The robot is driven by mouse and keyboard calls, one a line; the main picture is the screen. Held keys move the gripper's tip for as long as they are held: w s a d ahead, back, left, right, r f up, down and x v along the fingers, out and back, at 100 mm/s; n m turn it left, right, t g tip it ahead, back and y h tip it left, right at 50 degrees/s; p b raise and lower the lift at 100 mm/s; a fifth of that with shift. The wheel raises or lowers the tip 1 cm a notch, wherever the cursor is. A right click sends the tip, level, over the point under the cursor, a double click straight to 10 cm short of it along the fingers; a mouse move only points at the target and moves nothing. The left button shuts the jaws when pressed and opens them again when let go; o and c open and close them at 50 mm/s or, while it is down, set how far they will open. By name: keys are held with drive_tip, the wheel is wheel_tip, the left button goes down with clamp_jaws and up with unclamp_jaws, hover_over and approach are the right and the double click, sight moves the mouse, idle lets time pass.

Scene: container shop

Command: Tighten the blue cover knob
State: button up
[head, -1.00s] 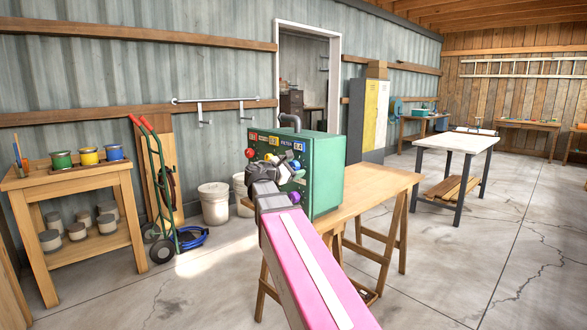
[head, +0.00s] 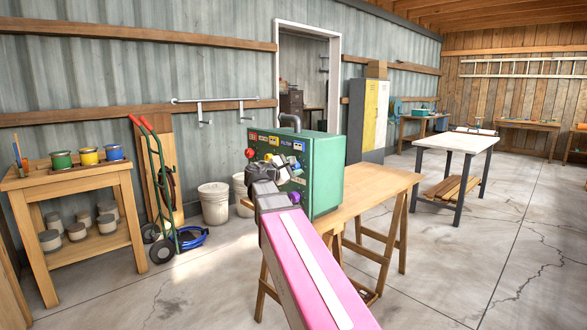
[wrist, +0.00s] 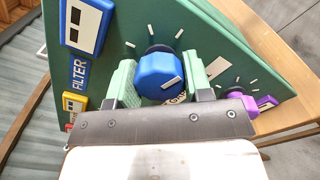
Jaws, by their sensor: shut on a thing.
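The blue knob (wrist: 161,75) sits on the front of a green machine (wrist: 215,30). Lettering just below the knob is partly hidden by the gripper. In the head view the green machine (head: 325,175) stands on a wooden trestle table (head: 375,196), and my gripper (head: 276,166) is at its front panel, covering part of it.
A purple knob (wrist: 263,102) is beside my gripper, right of the blue one. A blue FILTER plate (wrist: 85,27) is at the upper left. A red knob (head: 249,153) is on the panel's left. A hand truck (head: 160,190) and white bucket (head: 213,203) stand left of the table.

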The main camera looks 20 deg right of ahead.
drive_tip(key=m, duration=1.1)
drive_tip(key=shift+m, duration=1.9)
drive_tip(key=o, duration=0.9)
drive_tip(key=shift+a, duration=0.1)
drive_tip(key=v, duration=1)
drive_tip(key=shift+s+a, duration=0.2)
drive_tip(key=shift+a, duration=0.1)
